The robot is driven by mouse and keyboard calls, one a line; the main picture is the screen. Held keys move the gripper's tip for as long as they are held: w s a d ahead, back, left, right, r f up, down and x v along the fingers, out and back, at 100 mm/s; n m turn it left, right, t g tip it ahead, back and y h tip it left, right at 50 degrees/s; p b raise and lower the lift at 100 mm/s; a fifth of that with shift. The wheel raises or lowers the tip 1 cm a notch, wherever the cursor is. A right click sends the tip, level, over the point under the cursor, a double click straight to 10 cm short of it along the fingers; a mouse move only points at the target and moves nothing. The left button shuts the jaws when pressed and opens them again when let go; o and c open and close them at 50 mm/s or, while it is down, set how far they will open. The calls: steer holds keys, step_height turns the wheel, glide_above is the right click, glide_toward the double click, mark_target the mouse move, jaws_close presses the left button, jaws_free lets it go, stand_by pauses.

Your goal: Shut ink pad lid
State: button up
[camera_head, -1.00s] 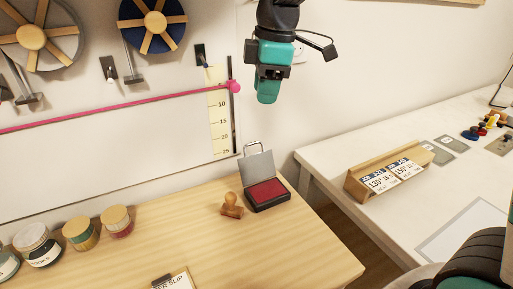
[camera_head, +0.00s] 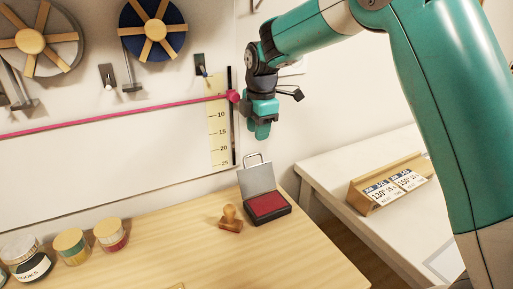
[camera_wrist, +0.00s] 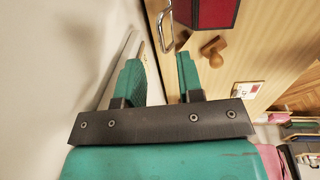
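The ink pad (camera_head: 268,207) sits on the wooden table near its back right, a dark case with a red pad. Its grey lid (camera_head: 257,178) stands open, tilted up at the back, with a metal loop handle (camera_head: 256,158) on top. My gripper (camera_head: 260,130) hangs in the air above and behind the lid, apart from it. In the wrist view my gripper's two green fingers (camera_wrist: 161,75) stand apart with nothing between them. The red pad (camera_wrist: 214,12) and the handle (camera_wrist: 165,30) show at the top of that view, beyond the fingers.
A wooden stamp (camera_head: 230,219) stands just left of the ink pad. Several jars (camera_head: 71,246) line the table's left. The wall with a ruler (camera_head: 218,130) and pink tape (camera_head: 120,110) is close behind. A white table (camera_head: 330,180) stands to the right. The table front is clear.

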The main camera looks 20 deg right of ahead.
glide_above(256, 173)
steer(key=w, duration=0.2)
steer(key=f, duration=0.4)
steer(key=d+f, duration=0.1)
steer(key=f, duration=0.1)
steer(key=shift+w+f, duration=0.1)
steer(key=shift+f, duration=0.15)
steer(key=shift+c, duration=0.2)
jaws_close()
